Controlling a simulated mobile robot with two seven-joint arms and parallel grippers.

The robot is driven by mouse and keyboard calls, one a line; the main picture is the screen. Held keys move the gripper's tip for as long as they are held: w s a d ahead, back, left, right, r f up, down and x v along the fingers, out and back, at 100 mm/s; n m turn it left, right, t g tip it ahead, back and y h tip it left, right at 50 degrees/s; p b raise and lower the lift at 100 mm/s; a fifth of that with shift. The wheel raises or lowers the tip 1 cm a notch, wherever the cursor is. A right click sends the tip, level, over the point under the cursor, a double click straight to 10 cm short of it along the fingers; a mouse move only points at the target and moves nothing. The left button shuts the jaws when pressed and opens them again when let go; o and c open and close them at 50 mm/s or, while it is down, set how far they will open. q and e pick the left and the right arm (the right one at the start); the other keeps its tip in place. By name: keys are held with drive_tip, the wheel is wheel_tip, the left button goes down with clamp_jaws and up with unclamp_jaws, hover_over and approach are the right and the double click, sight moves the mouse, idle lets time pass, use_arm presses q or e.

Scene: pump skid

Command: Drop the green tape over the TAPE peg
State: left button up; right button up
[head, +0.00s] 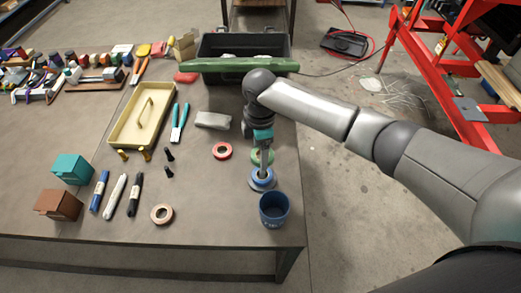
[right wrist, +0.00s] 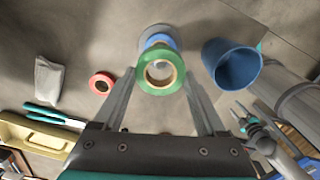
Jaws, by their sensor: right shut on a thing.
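My right gripper (head: 262,148) is shut on the green tape (head: 257,157), a ring with a tan core. In the right wrist view the green tape (right wrist: 142,72) sits between the two fingers (right wrist: 161,80), its hole facing the camera. A blue tape roll (head: 262,180) is below and just in front of it in the head view, around a pale upright that looks like the peg (head: 263,173). The blue roll (right wrist: 157,41) shows partly behind the green tape in the right wrist view. No TAPE label is readable. My left gripper is not in view.
A blue cup (head: 274,210) stands close by at the table's front right corner. A red tape roll (head: 222,151) and a grey block (head: 213,119) lie to the left. A tan tape roll (head: 162,214), markers and a cream tray (head: 119,128) are farther left.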

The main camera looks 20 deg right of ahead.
idle(0.4)
drive_tip(key=shift+p, duration=0.4)
drive_tip(key=shift+p, duration=0.4)
drive_tip(key=shift+f, duration=0.4)
idle(0.6)
drive_tip(key=o, duration=1.1)
drive_tip(key=shift+o, duration=0.2)
wheel_tip(320, 180, up, 15)
drive_tip(key=p, duration=0.1)
drive_tip(key=shift+r, duration=0.15)
